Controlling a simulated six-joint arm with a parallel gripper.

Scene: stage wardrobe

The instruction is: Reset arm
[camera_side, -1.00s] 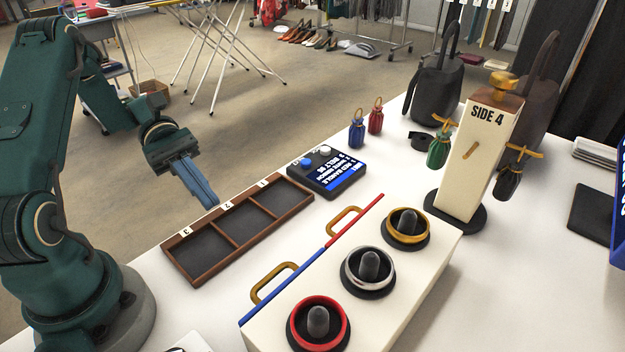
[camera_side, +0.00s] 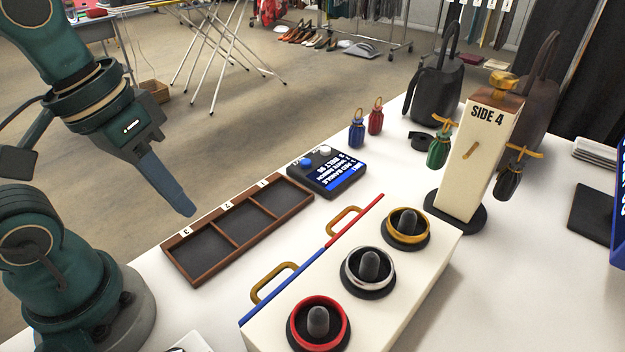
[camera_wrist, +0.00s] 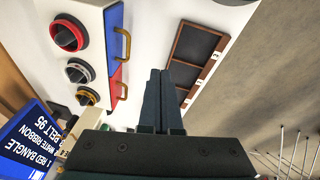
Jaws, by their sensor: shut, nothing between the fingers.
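My gripper (camera_side: 183,204) is shut and empty, its blue-grey fingers pressed together. In the side view it hangs in the air above the left end of the three-compartment wooden tray (camera_side: 196,282), pointing down and to the right. In the wrist view the closed fingers of my gripper (camera_wrist: 160,75) reach up the middle of the picture, between the white drawer box (camera_wrist: 62,12) and the tray (camera_wrist: 217,62). The tray's compartments look empty.
Red (camera_side: 347,325), silver (camera_side: 391,262) and gold (camera_side: 427,232) bangles sit around dark posts on the box (camera_side: 420,297). A "SIDE 4" post (camera_side: 478,165) holds green (camera_side: 438,152) and black (camera_side: 508,183) tassels. A button console (camera_side: 345,182), blue (camera_side: 356,134) and red tassels (camera_side: 375,123) stand behind.

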